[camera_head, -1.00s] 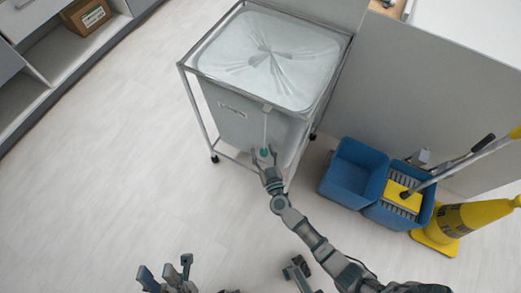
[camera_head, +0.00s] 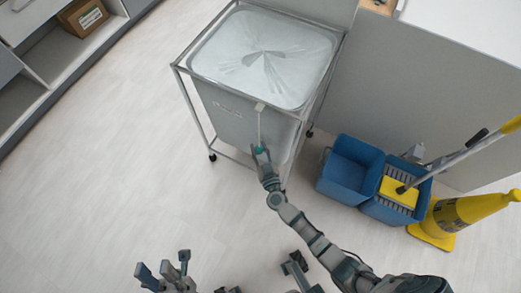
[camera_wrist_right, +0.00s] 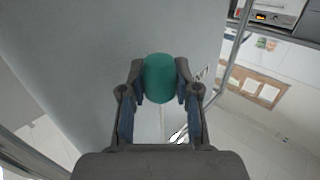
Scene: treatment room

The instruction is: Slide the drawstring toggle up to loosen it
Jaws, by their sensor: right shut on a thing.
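A grey linen hamper bag (camera_head: 237,115) hangs in a metal frame, its pale gathered top (camera_head: 290,75) drawn together in the middle with a small gap. A white cord (camera_head: 259,125) hangs down the front from a small tab at the rim. The teal toggle (camera_head: 259,149) sits on this cord. My right gripper (camera_head: 260,151) is shut on the toggle; in the right wrist view, the toggle (camera_wrist_right: 160,78) is between both fingertips. Part of the cord shows below it. My left gripper (camera_head: 164,272) is at the bottom edge, fingers apart, empty, away from the hamper.
The metal frame (camera_head: 190,108) surrounds the bag and stands on castors. A blue mop bucket (camera_head: 350,170) with a yellow wringer and a yellow cone (camera_head: 465,213) stand to the right. A shelf unit with a cardboard box (camera_head: 82,17) is at upper left. The floor at left is clear.

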